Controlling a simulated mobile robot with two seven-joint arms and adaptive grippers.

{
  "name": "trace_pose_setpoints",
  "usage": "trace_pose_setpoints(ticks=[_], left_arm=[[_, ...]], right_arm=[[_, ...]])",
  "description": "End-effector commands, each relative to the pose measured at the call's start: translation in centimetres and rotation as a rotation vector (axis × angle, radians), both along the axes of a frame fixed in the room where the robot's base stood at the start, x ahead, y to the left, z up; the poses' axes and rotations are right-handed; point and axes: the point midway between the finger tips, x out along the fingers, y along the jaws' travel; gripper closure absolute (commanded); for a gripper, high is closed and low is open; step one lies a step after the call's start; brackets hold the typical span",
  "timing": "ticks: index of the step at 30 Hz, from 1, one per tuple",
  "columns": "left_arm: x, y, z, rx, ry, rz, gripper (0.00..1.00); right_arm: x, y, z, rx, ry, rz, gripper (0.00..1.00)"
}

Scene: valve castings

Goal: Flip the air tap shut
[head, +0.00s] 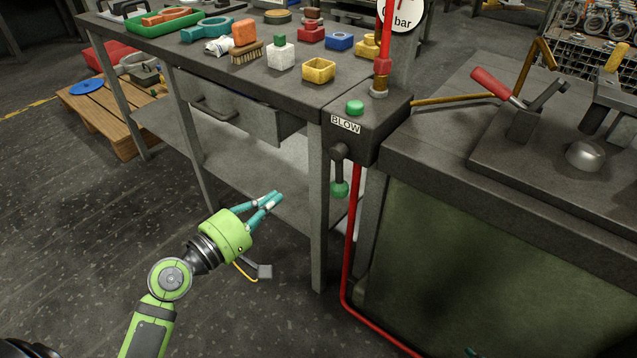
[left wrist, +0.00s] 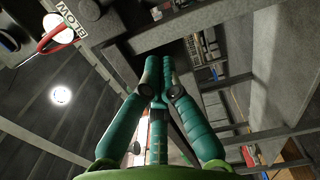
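The air tap (head: 339,170) is on the front of a dark box with a BLOW label (head: 345,123). Its dark lever hangs straight down from the pivot and ends in a green knob (head: 339,189). My left gripper (head: 278,198) is left of the knob and slightly lower in the picture, apart from it. Its teal fingers come together at the tips with nothing between them. The left wrist view shows the fingers (left wrist: 159,62) close together and the BLOW label (left wrist: 75,18) at upper left. A teal sliver at the bottom edge may be my right gripper (head: 471,352).
A red pipe (head: 349,250) runs down below the box. The workbench (head: 290,96) with blocks and a brush stands behind, its leg (head: 318,220) between my left gripper and the tap. A gauge (head: 403,14) stands above. A dark bench (head: 440,140) is at right.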

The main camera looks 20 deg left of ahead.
Motion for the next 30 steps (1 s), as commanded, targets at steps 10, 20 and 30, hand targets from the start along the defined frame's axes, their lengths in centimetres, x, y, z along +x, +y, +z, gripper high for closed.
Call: trace_pose_setpoints(ticks=[10, 20, 30], left_arm=[[6.7, -2.9, 0.1, -0.003, -0.003, -0.001, 1.0], [7.5, -6.7, 0.3, -0.001, -0.001, 0.0, 1.0], [7.4, -7.3, 0.3, 0.001, 0.001, 0.0, 1.0]], right_arm=[[0.0, 0.0, -0.1, 0.001, 0.0, 0.0, 0.6], [0.1, 0.0, 0.0, 0.001, -0.005, 0.0, 0.6], [0.0, 0.0, 0.0, 0.001, -0.001, -0.001, 0.6]])
